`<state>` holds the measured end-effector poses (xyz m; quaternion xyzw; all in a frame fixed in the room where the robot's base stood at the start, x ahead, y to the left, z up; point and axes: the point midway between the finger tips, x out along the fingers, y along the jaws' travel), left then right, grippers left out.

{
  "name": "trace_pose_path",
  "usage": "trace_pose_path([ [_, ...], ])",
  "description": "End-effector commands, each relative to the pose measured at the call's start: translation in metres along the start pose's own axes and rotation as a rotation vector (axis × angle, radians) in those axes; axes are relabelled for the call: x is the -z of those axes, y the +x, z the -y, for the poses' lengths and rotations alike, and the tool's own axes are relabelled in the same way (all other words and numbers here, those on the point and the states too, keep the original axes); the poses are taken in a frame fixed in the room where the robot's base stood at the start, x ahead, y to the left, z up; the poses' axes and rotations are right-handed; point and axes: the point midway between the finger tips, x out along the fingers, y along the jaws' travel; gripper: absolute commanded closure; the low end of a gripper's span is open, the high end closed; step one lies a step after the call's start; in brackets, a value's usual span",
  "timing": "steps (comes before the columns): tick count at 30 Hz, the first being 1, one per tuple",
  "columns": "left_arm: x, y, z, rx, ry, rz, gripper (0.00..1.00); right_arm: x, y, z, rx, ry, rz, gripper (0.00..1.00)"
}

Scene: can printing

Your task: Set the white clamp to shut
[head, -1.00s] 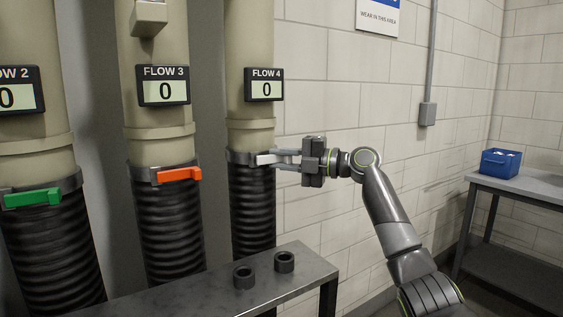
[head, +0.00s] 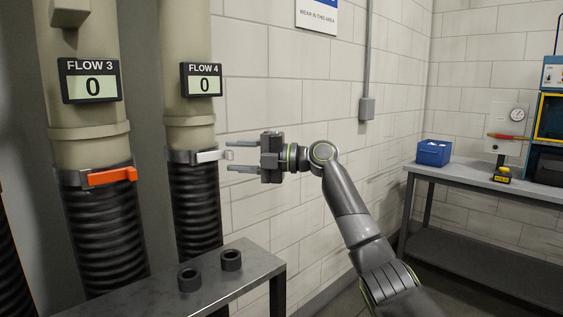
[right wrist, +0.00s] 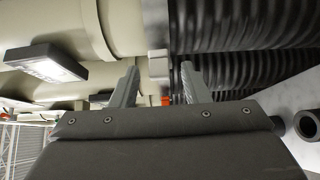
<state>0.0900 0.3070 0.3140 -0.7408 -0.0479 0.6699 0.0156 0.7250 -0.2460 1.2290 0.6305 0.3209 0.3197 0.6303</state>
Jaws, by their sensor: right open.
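The white clamp's lever (head: 208,156) is on the dark band around the pipe below the FLOW 4 display. In the right wrist view the pale lever (right wrist: 158,64) shows between and beyond the open fingers (right wrist: 159,70). I cannot tell how firmly the lever sits against the band. My left gripper is not in view.
An orange clamp (head: 112,176) is on the FLOW 3 pipe at the left. A metal bench (head: 235,280) with two dark rings (head: 231,260) stands below in front. A blue bin (head: 433,152) sits on a table at the right. The wall side is free.

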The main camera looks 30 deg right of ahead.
Motion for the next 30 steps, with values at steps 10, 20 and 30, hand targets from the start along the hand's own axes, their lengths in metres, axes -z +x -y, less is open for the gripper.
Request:
trace_pose_path([
  [10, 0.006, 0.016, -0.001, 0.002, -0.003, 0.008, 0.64, -0.001, -0.085, 0.004, 0.004, -0.003, 0.005, 0.58],
  [20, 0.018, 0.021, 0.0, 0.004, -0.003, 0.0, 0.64, 0.0, -0.13, 0.002, 0.001, 0.0, 0.002, 0.58],
  [30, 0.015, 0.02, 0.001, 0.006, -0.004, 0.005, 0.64, 0.0, -0.134, 0.0, 0.001, 0.0, 0.0, 0.58],
])
